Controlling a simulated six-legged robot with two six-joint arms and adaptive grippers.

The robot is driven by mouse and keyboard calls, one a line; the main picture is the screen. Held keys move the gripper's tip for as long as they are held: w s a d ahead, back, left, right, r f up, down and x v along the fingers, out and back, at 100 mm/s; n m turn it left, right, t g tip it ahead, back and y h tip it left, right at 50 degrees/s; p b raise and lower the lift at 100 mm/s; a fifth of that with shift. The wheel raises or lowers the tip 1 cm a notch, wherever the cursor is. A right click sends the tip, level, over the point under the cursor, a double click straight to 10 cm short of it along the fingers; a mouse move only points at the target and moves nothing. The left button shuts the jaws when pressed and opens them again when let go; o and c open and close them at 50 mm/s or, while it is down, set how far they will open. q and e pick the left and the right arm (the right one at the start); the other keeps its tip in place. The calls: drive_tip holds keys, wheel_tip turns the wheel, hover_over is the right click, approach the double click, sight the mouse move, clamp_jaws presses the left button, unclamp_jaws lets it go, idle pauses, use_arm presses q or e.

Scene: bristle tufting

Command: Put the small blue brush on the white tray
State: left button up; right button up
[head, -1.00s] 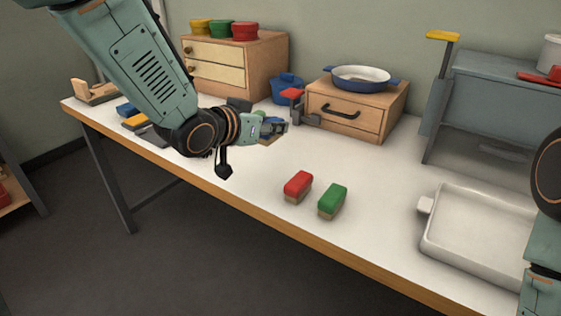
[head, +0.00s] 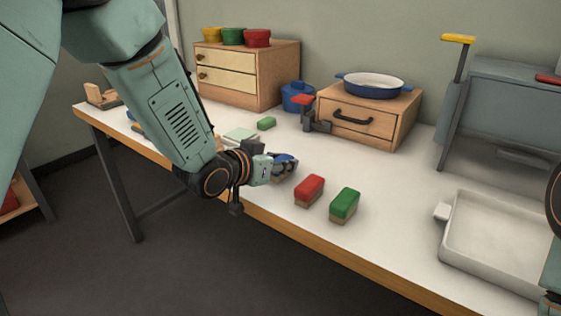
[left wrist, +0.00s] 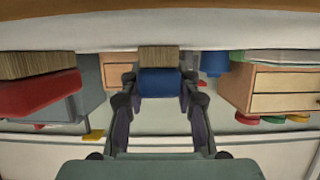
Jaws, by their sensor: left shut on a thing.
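The small blue brush (left wrist: 160,82) is between the two fingers of my left gripper (left wrist: 160,100) in the left wrist view, its tan bristles at the top of that picture. In the head view my left gripper (head: 284,168) is shut on the brush, whose blue body (head: 284,158) partly shows. It is near the table's front edge, left of the red brush. The white tray (head: 446,244) lies at the right of the table, well apart from the gripper, and looks empty. My right gripper is out of view.
A red brush (head: 309,190) and a green brush (head: 344,205) stand between my left gripper and the tray. Behind are a red-topped clamp (head: 304,101), a drawer box with a blue pan (head: 373,86), and a grey-blue cabinet (head: 510,105).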

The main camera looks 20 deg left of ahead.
use_arm(q)
drive_tip(key=o, duration=1.1)
drive_tip(key=shift+w+f, duration=0.1)
drive_tip(key=shift+c, duration=0.2)
drive_tip(key=shift+o, duration=0.2)
